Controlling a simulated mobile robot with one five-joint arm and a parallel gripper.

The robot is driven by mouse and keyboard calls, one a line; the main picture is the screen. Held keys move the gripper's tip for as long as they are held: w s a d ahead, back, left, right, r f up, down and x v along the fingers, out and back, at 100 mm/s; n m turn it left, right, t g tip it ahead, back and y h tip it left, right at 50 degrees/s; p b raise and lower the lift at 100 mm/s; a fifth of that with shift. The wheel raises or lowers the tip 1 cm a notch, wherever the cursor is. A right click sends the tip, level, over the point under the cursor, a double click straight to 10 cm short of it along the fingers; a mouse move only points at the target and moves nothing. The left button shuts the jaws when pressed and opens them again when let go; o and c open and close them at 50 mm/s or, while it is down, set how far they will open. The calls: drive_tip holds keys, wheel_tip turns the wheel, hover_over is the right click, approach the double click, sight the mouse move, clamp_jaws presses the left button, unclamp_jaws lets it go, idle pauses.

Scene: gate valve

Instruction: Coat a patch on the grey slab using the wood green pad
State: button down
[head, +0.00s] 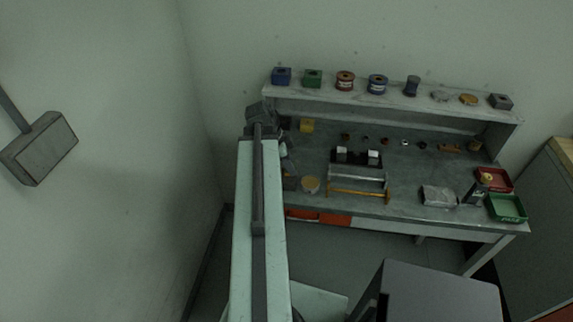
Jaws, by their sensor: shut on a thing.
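The grey slab (438,195) lies flat near the front edge of the bench, right of centre, in the head view. Its top is mottled grey. I see no coated patch on it at this size. My arm rises from the bottom of the view to the bench's left end, well left of the slab. I cannot pick out the wood green pad with certainty.
The bench (405,160) has a raised back shelf (420,102) with blocks, spools and discs. A yellow-handled frame (358,194) lies left of the slab. A dark upright item (474,193), a red tray (497,179) and a green tray (507,209) stand to its right.

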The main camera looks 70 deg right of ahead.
drive_tip(key=shift+w+a, duration=0.1)
drive_tip(key=shift+w, duration=1.05)
drive_tip(key=shift+w+a, duration=0.2)
drive_tip(key=shift+w, duration=0.9)
drive_tip(key=shift+w+a, duration=0.15)
drive_tip(key=shift+w, duration=0.95)
drive_tip(key=shift+w, duration=0.1)
drive_tip(key=shift+w+a, duration=0.15)
drive_tip(key=shift+w, duration=0.6)
drive_tip(key=shift+w+a, duration=0.1)
drive_tip(key=shift+w, duration=0.65)
drive_tip(key=shift+w+d, duration=0.1)
drive_tip(key=shift+d, duration=0.4)
drive_tip(key=shift+s+d, duration=0.2)
drive_tip(key=shift+s, duration=1.55)
drive_tip(key=shift+s, duration=0.1)
